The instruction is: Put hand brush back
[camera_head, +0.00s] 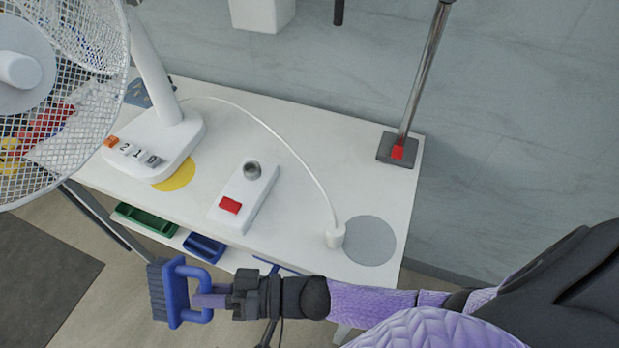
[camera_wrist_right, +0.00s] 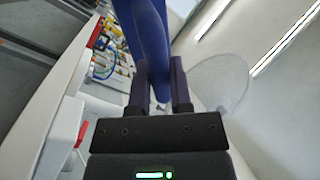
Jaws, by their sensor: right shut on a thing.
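A blue hand brush (camera_head: 177,290) with dark bristles is in front of the table's near edge in the head view. My right gripper (camera_head: 208,299) is shut on the brush's handle. The brush is off the table, its bristles pointing left. In the right wrist view the blue handle (camera_wrist_right: 145,35) rises between the two fingers of the gripper (camera_wrist_right: 160,92). The left gripper does not show in either view.
The white table (camera_head: 300,135) holds a fan (camera_head: 165,125), a box with a red button (camera_head: 245,195), a white plug (camera_head: 335,236) and a metal post (camera_head: 420,80). Below its edge are a green tray (camera_head: 147,220) and a blue tray (camera_head: 204,247).

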